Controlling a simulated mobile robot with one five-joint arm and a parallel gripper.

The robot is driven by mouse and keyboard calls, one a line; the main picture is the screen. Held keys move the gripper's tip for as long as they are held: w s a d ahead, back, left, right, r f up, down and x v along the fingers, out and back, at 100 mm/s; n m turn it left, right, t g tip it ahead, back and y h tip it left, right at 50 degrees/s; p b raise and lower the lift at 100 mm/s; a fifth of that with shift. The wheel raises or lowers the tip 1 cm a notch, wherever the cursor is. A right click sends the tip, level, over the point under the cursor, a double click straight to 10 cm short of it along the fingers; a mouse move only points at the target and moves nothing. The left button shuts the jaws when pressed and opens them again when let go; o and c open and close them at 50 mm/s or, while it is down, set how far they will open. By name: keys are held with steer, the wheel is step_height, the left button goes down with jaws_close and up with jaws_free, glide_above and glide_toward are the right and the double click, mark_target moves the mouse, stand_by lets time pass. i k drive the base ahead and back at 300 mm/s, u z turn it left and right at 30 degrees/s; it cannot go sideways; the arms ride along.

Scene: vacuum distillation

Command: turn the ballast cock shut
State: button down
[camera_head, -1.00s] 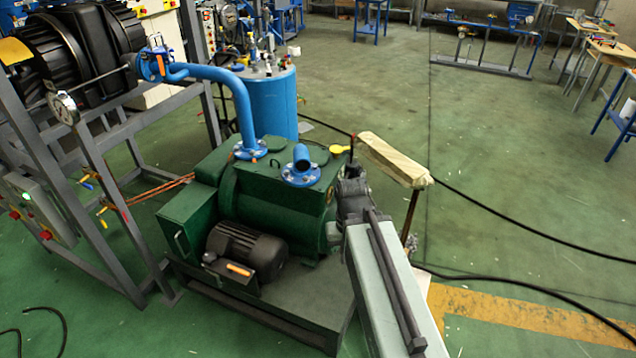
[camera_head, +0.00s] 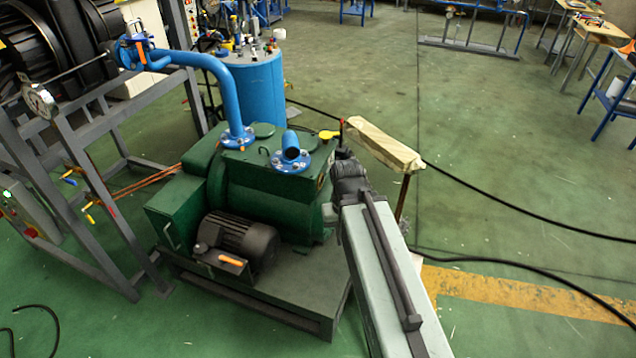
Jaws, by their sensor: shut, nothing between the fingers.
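A small yellow lever (camera_head: 329,134), which looks like the ballast cock's handle, sticks out at the top right of the green vacuum pump (camera_head: 265,195). It lies roughly level, its broad end toward the right. My gripper (camera_head: 342,147) is at the far end of my arm, just right of the lever and beside the pump's right end. It is shut and empty. A dark upright piece with a red tip stands there, close to the lever. I cannot tell whether the gripper touches the lever. The cock's body is hidden or too small to make out.
A pale wrapped beam (camera_head: 384,146) on a post stands just right of my gripper. Black hoses cross the floor at right. A grey frame stands left. Open floor lies behind right.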

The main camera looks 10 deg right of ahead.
mark_target(69, 181)
steer(key=u, duration=0.45)
steer(key=k, duration=1.35)
steer(key=u, duration=1.1)
steer(key=i, duration=2.75)
steer(key=z, duration=0.45)
steer(key=k, duration=0.8)
steer(key=z, duration=0.15)
steer(key=i, duration=0.8)
